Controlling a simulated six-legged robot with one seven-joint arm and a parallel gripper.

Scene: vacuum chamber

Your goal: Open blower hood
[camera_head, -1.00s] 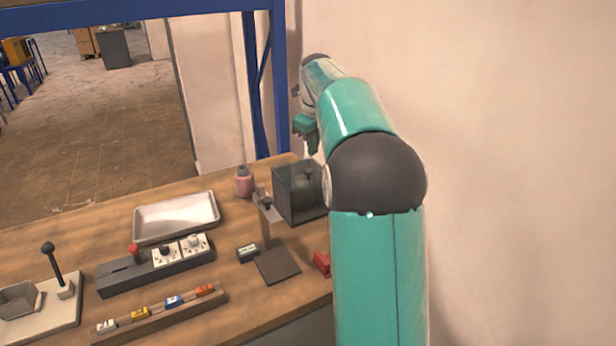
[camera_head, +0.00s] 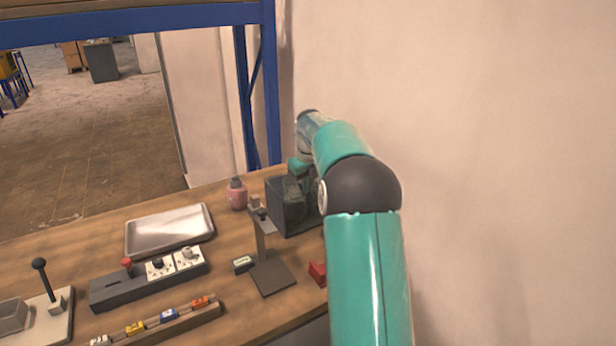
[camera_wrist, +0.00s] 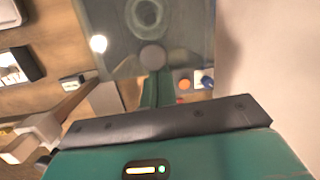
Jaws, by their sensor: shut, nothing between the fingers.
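The blower hood (camera_head: 276,208) is a dark, see-through box at the table's back right, beside the wall. In the wrist view its smoky panel (camera_wrist: 190,35) fills the upper middle, with a pale ring visible through it. A round grey knob (camera_wrist: 152,57) shows just beyond my fingertips. My gripper (camera_wrist: 157,78) is shut and empty, its green fingers pointing at the knob. I cannot tell whether they touch it. In the head view my gripper (camera_head: 297,185) is at the hood, and my arm hides the hood's right part. The hood looks closed.
A grey stand (camera_head: 265,260) is close in front of the hood. A pink bottle (camera_head: 237,194) stands left of it, and a red block (camera_head: 317,272) lies near my arm. A metal tray (camera_head: 168,231) and a control panel (camera_head: 150,279) are further left. The wall bounds the right side.

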